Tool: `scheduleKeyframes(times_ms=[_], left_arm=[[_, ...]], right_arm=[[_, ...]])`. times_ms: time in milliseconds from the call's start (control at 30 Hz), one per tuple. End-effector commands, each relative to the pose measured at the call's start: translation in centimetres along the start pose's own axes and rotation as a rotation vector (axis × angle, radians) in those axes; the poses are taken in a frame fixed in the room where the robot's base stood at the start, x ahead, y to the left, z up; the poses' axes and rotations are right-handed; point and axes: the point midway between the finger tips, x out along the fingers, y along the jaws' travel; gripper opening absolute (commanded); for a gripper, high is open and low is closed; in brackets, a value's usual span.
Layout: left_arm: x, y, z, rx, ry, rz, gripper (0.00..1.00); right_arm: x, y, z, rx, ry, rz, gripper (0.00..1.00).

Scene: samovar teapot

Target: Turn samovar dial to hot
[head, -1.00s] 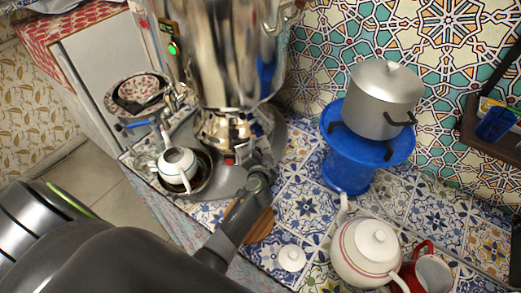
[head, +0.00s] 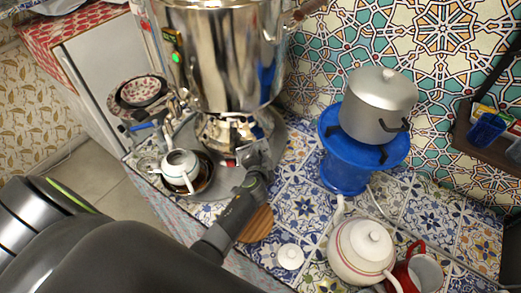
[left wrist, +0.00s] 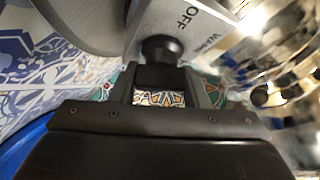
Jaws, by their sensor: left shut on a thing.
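The tall shiny samovar (head: 225,60) stands on a grey base at the back of the tiled counter in the head view. In the left wrist view a black dial knob (left wrist: 162,48) sits against a grey plate (left wrist: 190,35) lettered OFF, with part of another word beside it. My left gripper (left wrist: 165,85) is shut on the knob, one finger on each side. In the head view my left gripper (head: 254,155) is at the samovar's lower front and hides the dial. The dial's pointer is not clear. My right gripper is not in view.
A small teapot (head: 180,166) stands left of my gripper. A blue stand (head: 347,172) with a grey pot (head: 378,105) is to the right. A white teapot (head: 355,255), loose lid (head: 291,256) and red mug (head: 421,270) are at the front right. A wooden coaster (head: 258,224) lies below my arm.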

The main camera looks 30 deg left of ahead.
Motion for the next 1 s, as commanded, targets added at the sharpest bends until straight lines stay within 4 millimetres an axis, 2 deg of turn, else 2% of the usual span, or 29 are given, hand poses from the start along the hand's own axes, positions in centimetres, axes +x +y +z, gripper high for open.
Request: scheduleKeyframes(times_ms=[33, 200, 500, 700, 1000], left_arm=[[-0.3, -0.7, -0.5, 0.032, -0.002, 0.023, 0.19], [-0.4, -0.7, -0.5, 0.149, -0.003, 0.106, 0.19], [-0.3, -0.3, -0.3, 0.343, -0.002, 0.243, 0.19], [-0.2, -0.1, -0.2, 0.454, -0.001, 0.319, 0.19], [-0.1, 0.3, 0.0, 0.596, -0.001, 0.419, 0.19]], right_arm=[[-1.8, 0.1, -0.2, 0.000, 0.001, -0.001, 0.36], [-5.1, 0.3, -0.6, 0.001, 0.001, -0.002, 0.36], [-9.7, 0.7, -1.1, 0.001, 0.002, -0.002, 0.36], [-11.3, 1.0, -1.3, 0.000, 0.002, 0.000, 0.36], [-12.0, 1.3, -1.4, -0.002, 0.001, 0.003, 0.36]])
